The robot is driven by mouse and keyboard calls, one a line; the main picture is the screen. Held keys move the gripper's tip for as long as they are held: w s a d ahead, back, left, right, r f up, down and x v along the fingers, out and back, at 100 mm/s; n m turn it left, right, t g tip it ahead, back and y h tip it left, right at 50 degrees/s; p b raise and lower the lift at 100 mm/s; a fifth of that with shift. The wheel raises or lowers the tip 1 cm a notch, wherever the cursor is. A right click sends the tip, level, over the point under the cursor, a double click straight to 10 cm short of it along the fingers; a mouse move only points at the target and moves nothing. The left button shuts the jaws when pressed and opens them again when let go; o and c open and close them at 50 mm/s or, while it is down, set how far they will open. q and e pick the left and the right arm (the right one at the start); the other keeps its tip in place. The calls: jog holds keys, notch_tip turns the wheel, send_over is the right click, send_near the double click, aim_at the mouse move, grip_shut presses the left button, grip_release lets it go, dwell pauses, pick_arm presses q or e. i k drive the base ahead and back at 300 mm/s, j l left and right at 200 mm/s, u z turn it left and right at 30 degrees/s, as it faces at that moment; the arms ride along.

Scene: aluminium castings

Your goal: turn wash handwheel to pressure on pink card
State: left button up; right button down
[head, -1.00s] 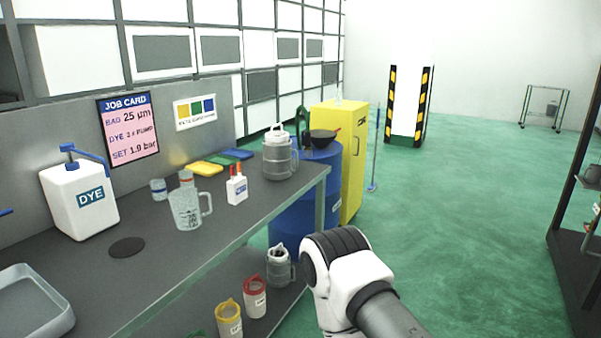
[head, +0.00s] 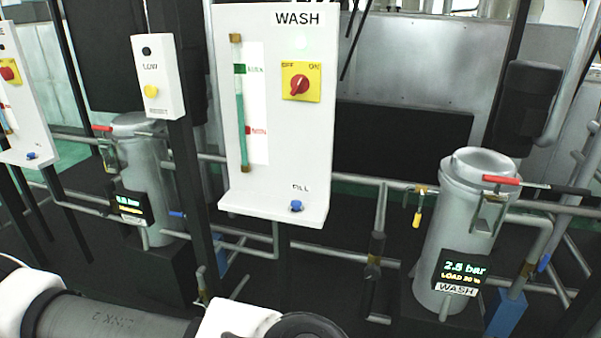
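The wash display (head: 465,271) is on the lower front of a grey upright wash vessel (head: 462,215) at the right. It reads 2.5 bar, with a load line below that is hard to read, over a WASH label. No handwheel can be made out clearly. The pink card is out of view now. A grey and white link of my arm (head: 115,322) crosses the bottom left. Neither gripper is in view.
A white WASH panel (head: 277,110) stands in the middle with a red switch (head: 299,84) on yellow and a blue button (head: 296,206). A red-handled lever (head: 502,180) is at the vessel's top. Another vessel (head: 143,170) stands left. Pipes run between them.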

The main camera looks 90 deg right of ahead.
aim_at(373, 272)
jog(key=z, duration=3.9)
